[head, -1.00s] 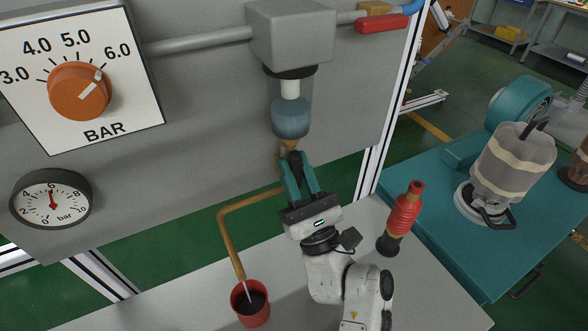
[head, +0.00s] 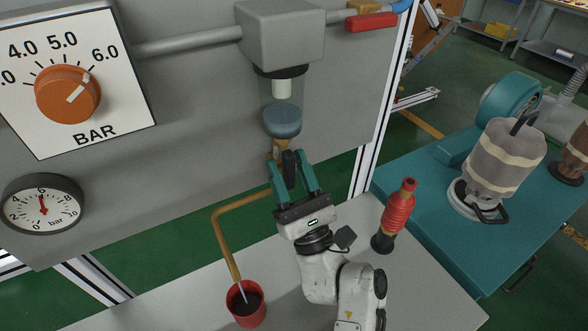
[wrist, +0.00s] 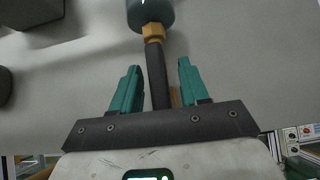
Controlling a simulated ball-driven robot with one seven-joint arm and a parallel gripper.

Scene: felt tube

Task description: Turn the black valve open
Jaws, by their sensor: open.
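The black valve is a dark lever (head: 289,168) below the brass fitting under the blue-grey filter bowl (head: 282,122). In the wrist view the lever (wrist: 156,75) runs from the brass fitting (wrist: 153,31) down between my fingers. My gripper (head: 287,161) has two teal fingers, one on each side of the lever. In the wrist view my gripper (wrist: 159,68) is open, with a gap between the lever and each finger. The lever's lower end is hidden behind the gripper body.
A brown drain pipe (head: 218,228) bends from the fitting down to a red cup (head: 236,312) on the grey bench. A red and black bottle (head: 397,214) stands right of my arm. The grey panel carries an orange knob (head: 60,98) and a gauge (head: 42,204).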

